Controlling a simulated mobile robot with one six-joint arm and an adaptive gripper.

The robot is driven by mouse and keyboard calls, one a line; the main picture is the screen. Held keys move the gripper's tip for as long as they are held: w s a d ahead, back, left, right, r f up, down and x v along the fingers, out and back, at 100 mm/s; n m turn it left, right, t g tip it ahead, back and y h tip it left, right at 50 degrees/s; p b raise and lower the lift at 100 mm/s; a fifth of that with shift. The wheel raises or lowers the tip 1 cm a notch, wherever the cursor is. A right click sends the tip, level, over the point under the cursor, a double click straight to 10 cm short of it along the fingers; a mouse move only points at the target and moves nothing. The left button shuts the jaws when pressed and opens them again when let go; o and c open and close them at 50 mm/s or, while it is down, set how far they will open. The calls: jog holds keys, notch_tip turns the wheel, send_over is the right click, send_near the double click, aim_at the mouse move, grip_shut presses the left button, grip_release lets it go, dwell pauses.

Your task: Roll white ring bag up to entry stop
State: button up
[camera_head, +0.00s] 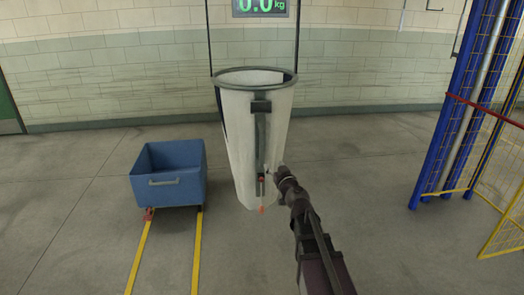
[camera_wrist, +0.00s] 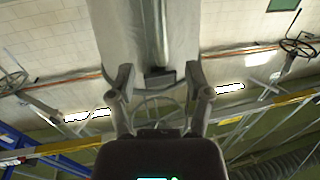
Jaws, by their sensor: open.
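The white ring bag (camera_head: 242,140) hangs in the middle of the head view, with a dark ring around its open top. A grey strap with a dark block at its upper end runs down its front to a small red-tipped part. My gripper (camera_head: 275,174) is beside the lower right of the strap. In the wrist view, the pale bag (camera_wrist: 122,35) fills the upper middle, beyond the two spread fingers of my gripper (camera_wrist: 161,88). The gripper is open and appears empty; I cannot tell whether it touches the bag. I cannot make out the entry stop.
A blue tub (camera_head: 176,182) stands left of the bag, by two yellow floor lines (camera_head: 197,250). A blue post frame with yellow mesh (camera_head: 452,125) stands at the right. A display (camera_head: 261,8) above reads 0.0 kg. The floor between bag and frame is clear.

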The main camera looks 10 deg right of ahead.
aim_at(263, 150)
jog(key=w+a, duration=0.1)
jog(key=w, duration=0.7)
jog(key=w+a, duration=0.1)
jog(key=w, duration=0.4)
jog(key=shift+a, duration=0.3)
grip_shut()
